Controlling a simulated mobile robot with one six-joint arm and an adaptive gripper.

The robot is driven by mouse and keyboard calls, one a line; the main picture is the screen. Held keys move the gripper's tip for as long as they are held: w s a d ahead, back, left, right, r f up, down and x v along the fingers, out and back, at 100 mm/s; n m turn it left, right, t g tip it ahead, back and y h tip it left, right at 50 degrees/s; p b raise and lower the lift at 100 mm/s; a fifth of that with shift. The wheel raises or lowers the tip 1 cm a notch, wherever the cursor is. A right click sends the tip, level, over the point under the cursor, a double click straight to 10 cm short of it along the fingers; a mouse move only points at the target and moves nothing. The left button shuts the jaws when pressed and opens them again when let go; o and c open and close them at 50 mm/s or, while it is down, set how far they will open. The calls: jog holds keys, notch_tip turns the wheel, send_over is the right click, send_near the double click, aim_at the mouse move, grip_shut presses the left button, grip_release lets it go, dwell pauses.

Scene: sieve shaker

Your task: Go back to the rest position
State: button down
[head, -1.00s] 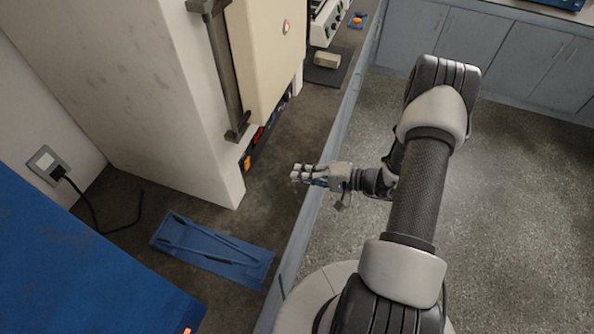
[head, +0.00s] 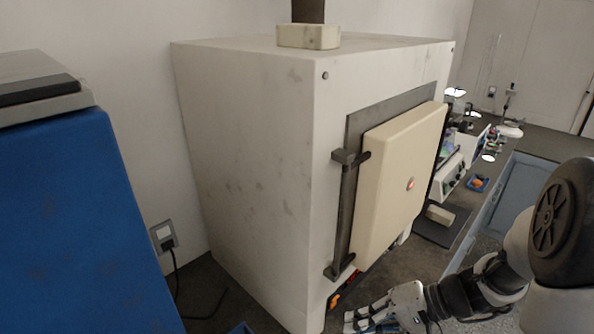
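My gripper (head: 362,318) is at the bottom of the head view, low in front of the white furnace-like cabinet (head: 245,150). Its fingers are small and partly cut by the lower edge, and I cannot tell whether they are apart or closed. No object shows clearly in it. My arm runs from the gripper to the right edge of the view. The cabinet's cream door (head: 400,185) is closed, with a dark vertical handle (head: 346,215) on its left side.
A blue machine (head: 75,220) stands at the left. A pale block (head: 308,37) lies on top of the cabinet, and another pale block (head: 440,215) lies on a dark mat beyond it. Several instruments stand farther along the bench. A wall socket (head: 163,236) has a cable plugged in.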

jog(key=s+d+r+n+t+h, duration=0.1)
jog(key=s+r+n+t+h, duration=0.1)
jog(key=s+r+h, duration=0.8)
jog(key=shift+s+d+r+n+t+h, duration=0.35)
jog(key=shift+s+r, duration=1.35)
jog(key=shift+s, duration=1.05)
